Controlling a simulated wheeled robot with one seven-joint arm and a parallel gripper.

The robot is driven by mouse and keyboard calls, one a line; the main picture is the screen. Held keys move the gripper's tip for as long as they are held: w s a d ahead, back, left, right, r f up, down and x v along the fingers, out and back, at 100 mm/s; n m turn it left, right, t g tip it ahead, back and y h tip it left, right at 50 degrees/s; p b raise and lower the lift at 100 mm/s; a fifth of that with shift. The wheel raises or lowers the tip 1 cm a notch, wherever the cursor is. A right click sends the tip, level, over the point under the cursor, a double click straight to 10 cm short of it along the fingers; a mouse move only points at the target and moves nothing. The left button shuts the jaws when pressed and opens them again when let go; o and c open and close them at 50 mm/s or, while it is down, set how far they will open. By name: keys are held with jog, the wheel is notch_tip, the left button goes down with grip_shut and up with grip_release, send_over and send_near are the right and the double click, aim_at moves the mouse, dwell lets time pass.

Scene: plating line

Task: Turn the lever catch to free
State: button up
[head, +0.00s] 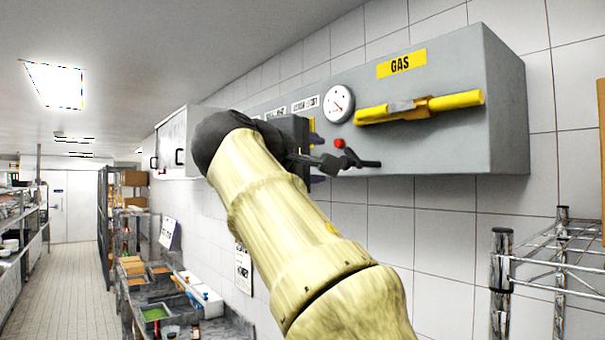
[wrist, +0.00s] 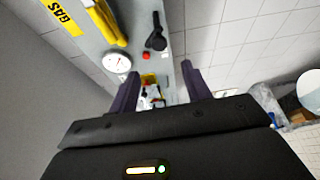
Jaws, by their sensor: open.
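A grey wall box carries a black lever (head: 362,160), the likely lever catch, beside a small red knob (head: 339,143). The lever points right and slightly down in the head view. In the wrist view the black lever (wrist: 156,40) and the red knob (wrist: 149,55) lie beyond the fingertips. My gripper (head: 318,160) is at the box's front, left of the lever. Its two purple fingers are apart in the wrist view (wrist: 160,78), with no grip on the lever. A small yellow-labelled fitting (wrist: 150,88) shows between the fingers, its shape unclear. My arm hides the box's left part.
A yellow handle (head: 430,106), a white gauge (head: 338,103) and a GAS label (head: 401,64) are on the same box, above the lever. A wire rack (head: 560,245) stands at the right. A counter with trays (head: 155,285) runs below left.

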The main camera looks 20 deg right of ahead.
jog(key=v, duration=0.4)
jog(key=shift+b, duration=0.4)
jog(key=shift+w+f, duration=0.1)
jog(key=w+a+f+n+y+b, duration=0.15)
jog(key=w+f, duration=0.25)
jog(key=f, duration=0.4)
jog(key=w+f+n+y, duration=0.1)
jog(key=w+f+y, duration=0.25)
jog(key=f, duration=0.55)
notch_tip(320, 180, down, 20)
jog(key=w+g+y+b, duration=0.1)
jog(key=g+y+b, duration=0.1)
jog(key=g+y, duration=0.15)
jog(key=s+f+m+g+y+b, duration=0.1)
jog(key=s+f+m+g, duration=0.1)
jog(key=s+f+m, duration=0.2)
jog(key=s+d+f+m+g+y+b, duration=0.1)
jog(key=s+f+m+g+y, duration=0.1)
jog(key=s+f, duration=0.8)
jog(key=s+d+f+m+g+y+b, duration=0.1)
jog(key=s+f+m, duration=0.4)
jog(key=f, duration=1.5)
jog(key=shift+s+m+g, duration=0.35)
jog(key=shift+s+g, duration=0.5)
jog(key=shift+s, duration=0.4)
